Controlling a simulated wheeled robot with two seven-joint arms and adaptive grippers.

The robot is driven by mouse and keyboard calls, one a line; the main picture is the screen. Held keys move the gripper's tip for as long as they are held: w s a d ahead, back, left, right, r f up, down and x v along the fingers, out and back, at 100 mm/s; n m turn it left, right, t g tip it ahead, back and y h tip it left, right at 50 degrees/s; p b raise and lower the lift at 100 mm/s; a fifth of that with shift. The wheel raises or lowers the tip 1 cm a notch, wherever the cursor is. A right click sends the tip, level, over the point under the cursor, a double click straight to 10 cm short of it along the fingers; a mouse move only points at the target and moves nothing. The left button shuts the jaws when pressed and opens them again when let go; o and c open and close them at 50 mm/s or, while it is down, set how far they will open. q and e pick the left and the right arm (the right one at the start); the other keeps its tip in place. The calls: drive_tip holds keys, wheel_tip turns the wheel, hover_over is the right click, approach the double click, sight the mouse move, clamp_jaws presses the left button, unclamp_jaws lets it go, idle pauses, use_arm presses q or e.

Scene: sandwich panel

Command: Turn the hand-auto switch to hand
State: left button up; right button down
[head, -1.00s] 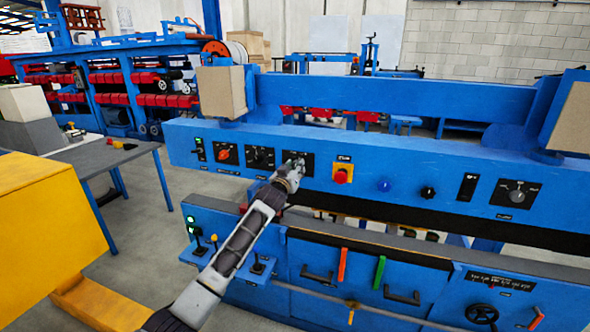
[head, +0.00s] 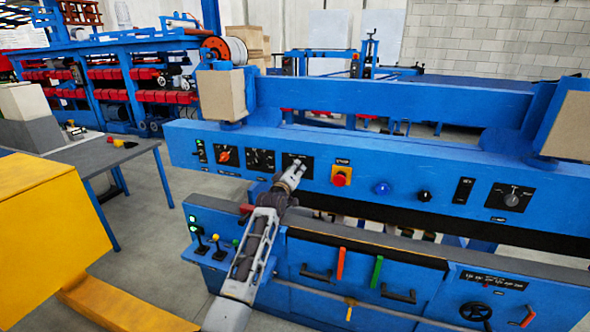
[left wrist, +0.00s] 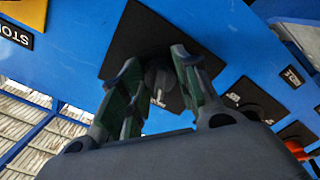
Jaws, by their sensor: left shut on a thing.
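My left gripper (head: 298,166) reaches up to a square black switch plate (head: 304,160) on the blue panel, left of the red emergency button. In the left wrist view, my left gripper's two fingers (left wrist: 155,60) stand on either side of a dark rotary knob (left wrist: 158,82) in the middle of the black plate (left wrist: 135,35). The gripper is shut on this knob. A small white mark shows on the knob. The fingers partly hide the knob and its markings, so I cannot tell which position it points to. My right gripper is not in view.
To the left are a black knob (head: 261,160) and a red-orange knob (head: 224,154). To the right are the red emergency button (head: 341,177), a blue button (head: 381,188) and a larger selector (head: 512,198). A lower blue cabinet (head: 330,255) stands below my forearm.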

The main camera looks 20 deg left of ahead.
use_arm(q)
drive_tip(key=shift+n, duration=0.3)
drive_tip(key=o, duration=0.6)
drive_tip(key=shift+c, duration=0.2)
drive_tip(key=o, duration=0.5)
drive_tip(key=shift+c, duration=0.2)
drive_tip(key=s, duration=1.2)
drive_tip(key=shift+a, duration=0.2)
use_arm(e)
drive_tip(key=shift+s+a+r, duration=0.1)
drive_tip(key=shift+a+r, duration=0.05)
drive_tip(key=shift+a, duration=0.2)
